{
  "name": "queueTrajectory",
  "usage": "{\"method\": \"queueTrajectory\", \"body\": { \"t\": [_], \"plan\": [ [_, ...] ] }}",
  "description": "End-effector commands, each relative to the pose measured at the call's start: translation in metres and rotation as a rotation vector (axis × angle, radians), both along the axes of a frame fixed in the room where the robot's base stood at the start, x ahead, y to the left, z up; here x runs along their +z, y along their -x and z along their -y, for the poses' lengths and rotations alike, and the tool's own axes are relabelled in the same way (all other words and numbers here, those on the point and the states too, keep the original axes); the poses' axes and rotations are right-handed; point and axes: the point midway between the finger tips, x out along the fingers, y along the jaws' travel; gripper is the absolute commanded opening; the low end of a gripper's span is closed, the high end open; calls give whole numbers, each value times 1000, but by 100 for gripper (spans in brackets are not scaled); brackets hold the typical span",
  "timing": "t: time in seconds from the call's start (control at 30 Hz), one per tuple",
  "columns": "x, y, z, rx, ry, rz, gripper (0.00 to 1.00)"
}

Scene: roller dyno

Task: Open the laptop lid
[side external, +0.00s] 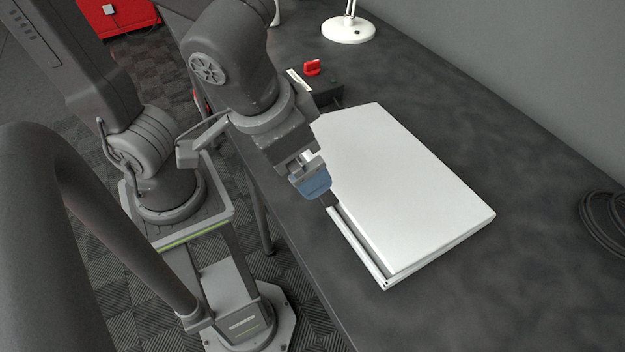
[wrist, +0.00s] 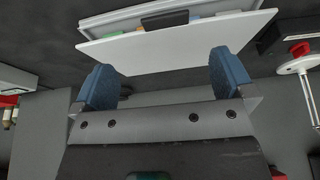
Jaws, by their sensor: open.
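The white laptop lid (side external: 410,185) lies low over its base on the dark desk. It looks slightly raised, with the pale base edge (side external: 358,250) and a dark gap along its near left side. The lid also shows in the wrist view (wrist: 180,45), with the base (wrist: 125,14) and some coloured patches behind its edge. My gripper (side external: 328,199) is at that left edge, pointing down at the gap. In the wrist view its blue fingers (wrist: 162,62) are wide apart with nothing between them. Whether a finger touches the lid I cannot tell.
A black box (side external: 318,88) with a red switch (side external: 312,68) stands beyond the laptop, near my wrist. A white lamp (side external: 348,30) stands farther back. A dark cable coil (side external: 605,222) lies at the right.

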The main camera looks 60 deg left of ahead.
Motion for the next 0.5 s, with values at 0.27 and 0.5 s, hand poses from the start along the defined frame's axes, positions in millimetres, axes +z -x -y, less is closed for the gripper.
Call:
{"method": "queueTrajectory", "body": {
  "t": [0.27,0.5],
  "plan": [
    [36,22,-8,11,7,39,100],
    [1,8,-9,16,3,34,100]
  ]
}}
